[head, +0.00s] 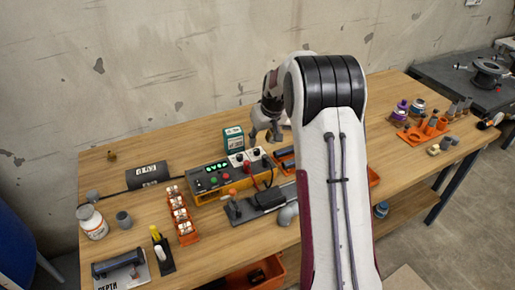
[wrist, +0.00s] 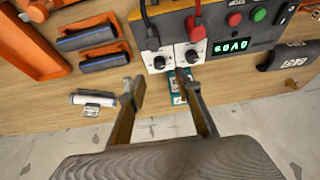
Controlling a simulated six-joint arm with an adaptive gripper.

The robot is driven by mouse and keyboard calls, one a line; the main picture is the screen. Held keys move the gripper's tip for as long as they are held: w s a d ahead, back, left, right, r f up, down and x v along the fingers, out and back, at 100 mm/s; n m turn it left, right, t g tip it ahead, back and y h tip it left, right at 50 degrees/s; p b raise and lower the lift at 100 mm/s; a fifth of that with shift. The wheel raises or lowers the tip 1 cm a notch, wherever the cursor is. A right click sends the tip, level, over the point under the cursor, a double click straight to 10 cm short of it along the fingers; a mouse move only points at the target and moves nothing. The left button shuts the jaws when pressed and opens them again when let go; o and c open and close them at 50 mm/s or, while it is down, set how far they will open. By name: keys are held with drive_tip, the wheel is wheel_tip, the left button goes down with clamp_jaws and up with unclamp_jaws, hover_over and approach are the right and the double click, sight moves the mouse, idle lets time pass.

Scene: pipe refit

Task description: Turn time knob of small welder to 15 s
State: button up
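The welder (head: 213,178) is a dark and yellow box on the table with a lit green display, colored buttons and two knobs on white plates. The wrist view shows the welder (wrist: 236,27) upside down, its left knob (wrist: 159,62) and right knob (wrist: 192,55) both black. I cannot read the knob scales or tell which knob sets time. My gripper (wrist: 158,81) is open and empty, its fingertips apart on either side of the left knob in the picture; the right fingertip overlaps the right plate's edge. In the head view my gripper (head: 266,132) hangs over the welder's right end.
A green box (head: 232,139) stands behind the welder. Black and red cables plug into the welder's panel. Orange holders with dark cylinders (wrist: 92,38) lie beside it. A rack of white fittings (head: 180,215) is at left. A white tube (wrist: 93,99) lies on bare table.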

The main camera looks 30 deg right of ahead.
sight(257, 149)
drive_tip(key=shift+x, duration=3.45)
clamp_jaws()
